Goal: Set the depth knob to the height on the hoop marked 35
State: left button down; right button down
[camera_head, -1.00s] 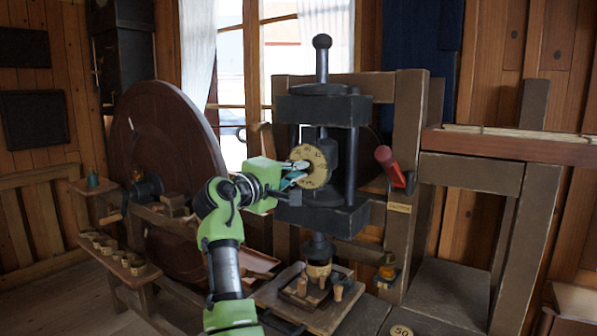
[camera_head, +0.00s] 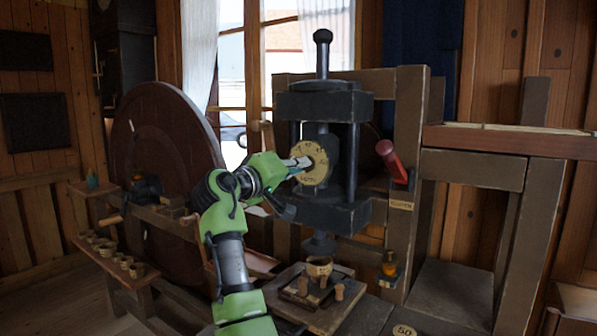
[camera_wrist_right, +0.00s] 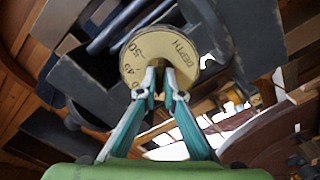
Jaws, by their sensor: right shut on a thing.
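The depth knob (camera_head: 316,168) is a round brass-coloured dial with dark markings on the front of a black press (camera_head: 325,108). In the right wrist view the dial (camera_wrist_right: 182,60) shows the word DEPTH and the numbers 50 and 45. My right gripper (camera_head: 302,163) is shut on the middle of the knob; its fingertips (camera_wrist_right: 159,88) hide the grip and part of the face. Below the press's ram, a small pale cup-like piece (camera_head: 319,266) stands at the tray. I cannot read a hoop marked 35. My left gripper is not in view.
A tray (camera_head: 290,297) with several small wooden spools sits under the press. A red-handled lever (camera_head: 393,160) is right of the press. A large dark wheel (camera_head: 165,140) stands left. A low bench (camera_head: 118,275) holds several cups. A round tag marked 50 (camera_head: 403,331) lies at the bottom.

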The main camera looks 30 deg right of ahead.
jog(key=shift+f+m, duration=0.2)
jog(key=shift+m, duration=0.5)
jog(key=c, duration=2.2)
grip_release()
jog(key=shift+r, duration=0.1)
jog(key=v, duration=1.2)
